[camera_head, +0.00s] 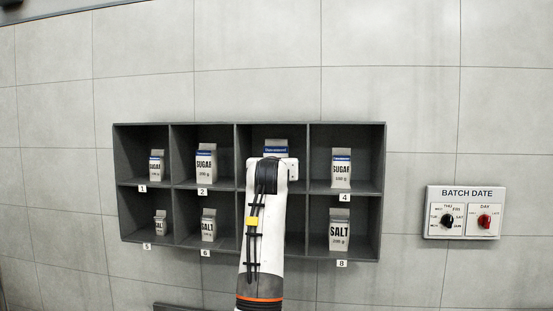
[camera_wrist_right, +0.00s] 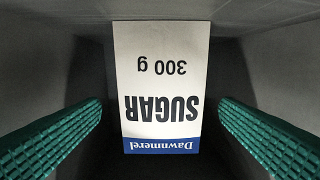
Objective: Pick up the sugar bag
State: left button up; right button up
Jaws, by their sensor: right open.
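A white sugar bag (camera_wrist_right: 163,88) with a blue band and the print "SUGAR 300 g" fills the middle of the right wrist view, upside down there. My right gripper (camera_wrist_right: 160,112) is open, its green ribbed fingers one on each side of the bag, with dark gaps between. In the head view my right arm reaches up to the third top compartment of the shelf. Only the top of the sugar bag (camera_head: 276,148) there shows above my wrist. The fingers are hidden in that view. My left gripper is not in view.
The dark grey wall shelf (camera_head: 309,124) has two rows of compartments. Other sugar bags stand in compartments 1 (camera_head: 156,168), 2 (camera_head: 206,166) and 4 (camera_head: 341,171). Salt bags stand in 5 (camera_head: 161,226), 6 (camera_head: 208,227) and 8 (camera_head: 339,231). A batch date panel (camera_head: 466,193) hangs right.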

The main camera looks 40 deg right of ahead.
jog(key=shift+w+d, duration=0.3)
jog(key=shift+d, duration=0.05)
jog(key=p+x, duration=0.4)
jog(key=x, duration=0.1)
jog(key=shift+r, duration=0.1)
jog(key=shift+w+d, duration=0.15)
jog(key=c, duration=1.3)
jog(key=shift+o, duration=0.2)
